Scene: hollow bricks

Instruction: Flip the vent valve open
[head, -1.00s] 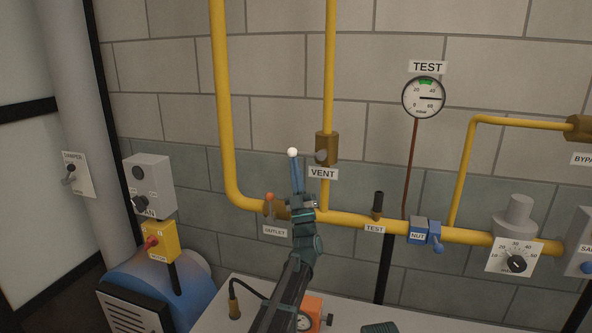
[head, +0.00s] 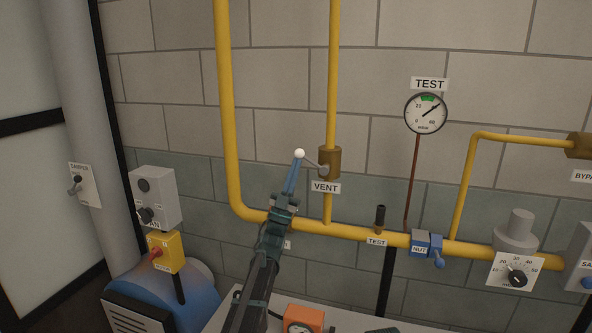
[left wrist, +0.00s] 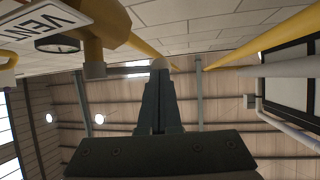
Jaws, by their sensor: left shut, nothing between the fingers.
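The brass vent valve (head: 329,162) sits on the upright yellow pipe, above its VENT label (head: 326,188). Its thin grey lever (head: 313,165) points left from the body. In the left wrist view the shut fingers (left wrist: 160,64) stand in the middle. My right gripper is not in view.
The TEST gauge (head: 426,113) hangs on the wall to the right. A yellow switch box (head: 166,253) stands at left. My left arm hides the outlet valve.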

